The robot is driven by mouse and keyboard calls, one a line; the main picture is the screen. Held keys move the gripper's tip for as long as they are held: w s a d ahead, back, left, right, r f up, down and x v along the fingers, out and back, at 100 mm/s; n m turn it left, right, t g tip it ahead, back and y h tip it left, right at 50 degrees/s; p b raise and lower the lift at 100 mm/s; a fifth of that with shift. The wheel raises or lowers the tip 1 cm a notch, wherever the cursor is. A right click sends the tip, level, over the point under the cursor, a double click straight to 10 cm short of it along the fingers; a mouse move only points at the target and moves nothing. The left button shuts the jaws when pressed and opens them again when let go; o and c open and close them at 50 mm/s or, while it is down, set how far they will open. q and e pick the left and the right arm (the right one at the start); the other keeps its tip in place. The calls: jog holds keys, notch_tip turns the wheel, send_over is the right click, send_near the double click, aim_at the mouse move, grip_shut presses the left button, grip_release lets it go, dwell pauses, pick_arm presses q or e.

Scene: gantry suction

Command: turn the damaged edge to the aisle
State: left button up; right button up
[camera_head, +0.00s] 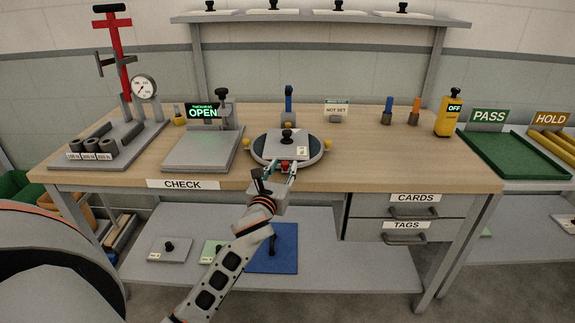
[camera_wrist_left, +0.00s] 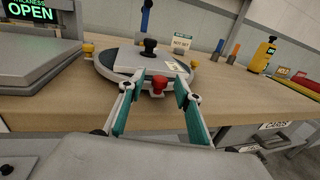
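A round turntable (camera_head: 318,158) stands near the bench's front edge, with a square grey plate (camera_head: 272,147) on it. The plate has a black knob (camera_head: 287,134) and a small pale label (camera_head: 301,150) at its right front corner. I cannot make out a damaged edge. The turntable carries yellow knobs (camera_head: 328,143) at its sides and a red knob (camera_wrist_left: 158,83) at its front. My left gripper (camera_head: 284,168) is at the front of the turntable. In the left wrist view its fingers (camera_wrist_left: 158,92) stand apart on both sides of the red knob, with gaps visible. My right gripper is out of view.
On the bench (camera_head: 375,165), a check stand (camera_head: 200,150) with an OPEN display is left of the turntable. A press with a gauge (camera_head: 144,87) stands further left. A yellow OFF device (camera_head: 449,112) and a green PASS tray (camera_head: 515,158) are right. The bench right of the turntable is fairly clear.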

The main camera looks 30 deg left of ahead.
pick_arm(q)
jog(key=shift+x, duration=1.2)
grip_shut()
